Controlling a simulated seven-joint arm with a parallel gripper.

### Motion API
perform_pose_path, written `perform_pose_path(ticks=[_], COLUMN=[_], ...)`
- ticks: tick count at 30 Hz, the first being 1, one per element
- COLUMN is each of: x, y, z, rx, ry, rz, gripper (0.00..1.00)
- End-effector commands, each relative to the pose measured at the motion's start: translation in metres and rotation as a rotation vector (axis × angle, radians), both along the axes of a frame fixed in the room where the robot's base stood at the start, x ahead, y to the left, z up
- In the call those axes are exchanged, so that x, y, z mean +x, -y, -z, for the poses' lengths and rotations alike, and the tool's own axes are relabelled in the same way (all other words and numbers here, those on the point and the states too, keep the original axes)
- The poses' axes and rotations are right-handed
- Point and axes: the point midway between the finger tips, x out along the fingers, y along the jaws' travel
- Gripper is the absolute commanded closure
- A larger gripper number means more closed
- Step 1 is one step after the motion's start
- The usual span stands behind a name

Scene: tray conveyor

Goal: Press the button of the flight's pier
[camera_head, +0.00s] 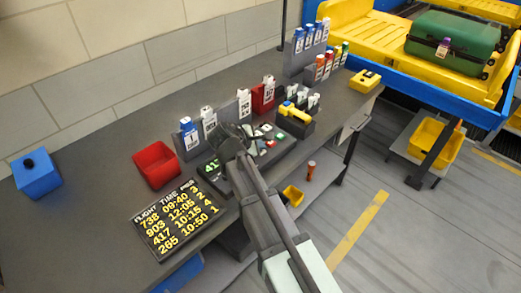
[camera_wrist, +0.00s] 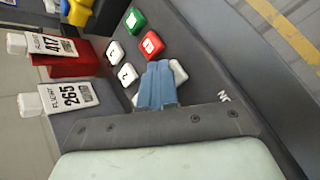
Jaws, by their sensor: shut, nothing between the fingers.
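The flight board (camera_head: 178,218) lists 738 pier 3, 903 pier 2, 417 pier 4 and 265 pier 1. A small display (camera_head: 211,167) shows green digits that look like 41, partly hidden by my arm. The button panel (camera_head: 272,150) has white, red and green buttons. In the wrist view I see a green button (camera_wrist: 134,20), a red button (camera_wrist: 152,44) and numbered white buttons (camera_wrist: 114,52), (camera_wrist: 127,74). My gripper (camera_wrist: 158,72) is shut and empty, its blue fingertips over or beside another white button (camera_wrist: 179,72); contact cannot be told.
Tag holders (camera_head: 190,140) line the back of the counter. A red bin (camera_head: 156,164) and a blue box (camera_head: 37,174) stand left. A yellow scanner (camera_head: 296,111) sits beyond the panel. A green suitcase (camera_head: 453,44) lies in a yellow tray at right.

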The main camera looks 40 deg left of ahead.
Motion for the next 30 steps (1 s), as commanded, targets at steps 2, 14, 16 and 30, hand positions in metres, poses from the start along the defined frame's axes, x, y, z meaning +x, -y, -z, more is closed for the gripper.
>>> perform_pose_path(ticks=[2, 14, 16, 30], x=[0.000, 0.000, 0.000, 0.000], y=[0.000, 0.000, 0.000, 0.000], z=[0.001, 0.002, 0.002, -0.015], rx=[0.000, -0.001, -0.001, 0.000], ry=[0.000, -0.001, -0.001, 0.000], rz=[0.000, 0.001, 0.001, 0.000], gripper=[1.00, 1.00, 1.00, 1.00])
